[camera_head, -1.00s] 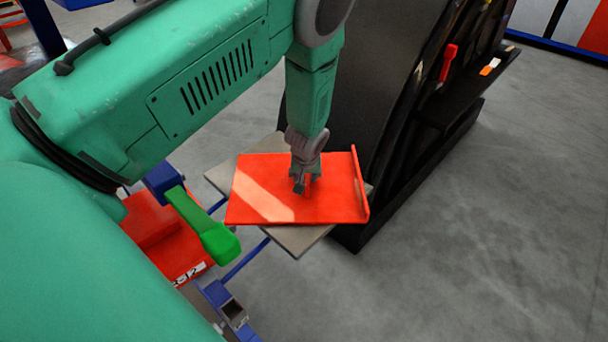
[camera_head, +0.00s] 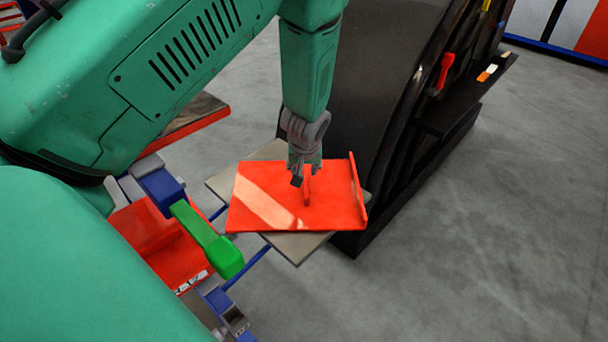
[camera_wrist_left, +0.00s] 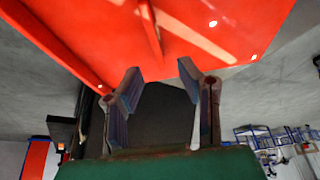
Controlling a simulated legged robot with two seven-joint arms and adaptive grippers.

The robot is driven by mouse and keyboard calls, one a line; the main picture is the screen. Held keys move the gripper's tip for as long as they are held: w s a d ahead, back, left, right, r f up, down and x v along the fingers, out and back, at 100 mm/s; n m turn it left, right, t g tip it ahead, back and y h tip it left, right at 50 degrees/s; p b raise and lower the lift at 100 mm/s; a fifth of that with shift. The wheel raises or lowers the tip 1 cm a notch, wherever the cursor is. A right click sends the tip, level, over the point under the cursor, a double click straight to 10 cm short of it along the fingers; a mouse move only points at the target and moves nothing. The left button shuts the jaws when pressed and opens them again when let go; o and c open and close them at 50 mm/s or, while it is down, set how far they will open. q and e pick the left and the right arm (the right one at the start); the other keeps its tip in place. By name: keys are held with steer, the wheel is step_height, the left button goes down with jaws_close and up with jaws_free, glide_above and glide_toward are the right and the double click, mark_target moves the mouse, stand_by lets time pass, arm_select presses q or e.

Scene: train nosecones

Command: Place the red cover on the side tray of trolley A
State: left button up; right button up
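The red cover (camera_head: 270,199) lies on the grey side tray (camera_head: 299,246) of the blue-framed trolley, turned a little relative to it, with tray corners showing around it. The cover has a raised right edge and an upright handle fin (camera_head: 307,186) in its middle. My left gripper (camera_head: 297,178) is just above the cover, beside the fin. In the left wrist view the gripper (camera_wrist_left: 160,76) has its fingers spread with nothing between them. The red cover (camera_wrist_left: 90,35) and its fin (camera_wrist_left: 151,30) are beyond the fingertips. My right gripper is not in view.
The trolley has a green handle (camera_head: 207,240) and a red part (camera_head: 165,250) left of the tray. Grey floor is clear at the right.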

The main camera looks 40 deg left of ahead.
arm_select(q)
steer(key=s+d+f+m, duration=0.1)
steer(key=s+f, duration=0.1)
steer(key=s, duration=0.3)
steer(key=s+d+f+m, duration=0.1)
steer(key=s+d+f, duration=0.1)
steer(key=s, duration=0.3)
steer(key=s+d+f+m+g+h, duration=0.1)
steer(key=s+d+f+m, duration=0.1)
steer(key=s+f, duration=0.2)
steer(key=shift+s, duration=0.6)
steer(key=s+d+f+m+h, duration=0.1)
steer(key=s+d+m, duration=0.1)
steer(key=s, duration=0.6)
steer(key=s+d+f+m+g+h, duration=0.1)
steer(key=s+d, duration=0.3)
steer(key=s, duration=0.4)
steer(key=shift+f+m+g, duration=0.3)
steer(key=shift+f+m, duration=0.1)
steer(key=shift+m, duration=0.4)
